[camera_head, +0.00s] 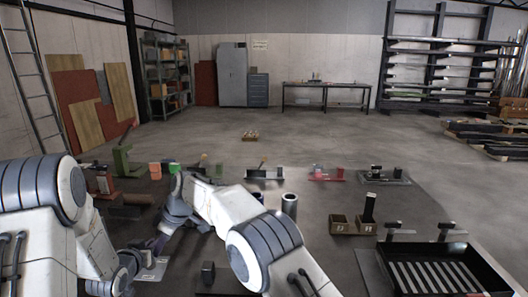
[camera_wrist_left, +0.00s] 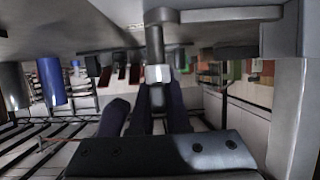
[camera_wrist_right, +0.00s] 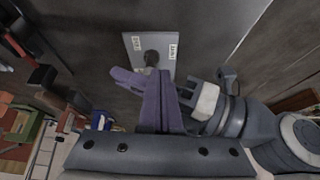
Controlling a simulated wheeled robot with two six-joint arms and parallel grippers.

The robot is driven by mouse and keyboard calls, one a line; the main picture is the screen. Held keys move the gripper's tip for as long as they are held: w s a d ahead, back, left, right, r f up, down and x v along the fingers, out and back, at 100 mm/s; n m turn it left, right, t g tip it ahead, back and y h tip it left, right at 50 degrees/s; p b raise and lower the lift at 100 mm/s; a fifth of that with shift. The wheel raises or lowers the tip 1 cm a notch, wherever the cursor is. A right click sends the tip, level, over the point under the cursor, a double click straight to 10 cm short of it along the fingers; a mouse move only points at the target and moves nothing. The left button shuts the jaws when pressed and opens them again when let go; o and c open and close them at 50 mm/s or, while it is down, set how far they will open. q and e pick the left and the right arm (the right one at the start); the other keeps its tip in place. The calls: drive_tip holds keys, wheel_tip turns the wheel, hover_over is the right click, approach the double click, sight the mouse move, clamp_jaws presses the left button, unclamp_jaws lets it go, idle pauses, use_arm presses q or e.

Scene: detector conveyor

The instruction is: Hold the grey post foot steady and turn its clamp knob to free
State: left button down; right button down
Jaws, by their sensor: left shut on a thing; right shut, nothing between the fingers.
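In the head view my arms hide most of the foot.
A black slatted tray (camera_head: 440,270) stands at the lower right. A green stand (camera_head: 122,160) and other fixtures line the area behind. Open floor lies beyond.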

drive_tip(key=shift+w+a, duration=0.15)
drive_tip(key=shift+a, duration=0.15)
idle(0.5)
drive_tip(key=shift+d, duration=0.1)
wheel_tip(320, 180, up, 6)
drive_tip(key=shift+d, duration=0.4)
idle(0.4)
use_arm(q)
drive_tip(key=c, duration=0.8)
unclamp_jaws()
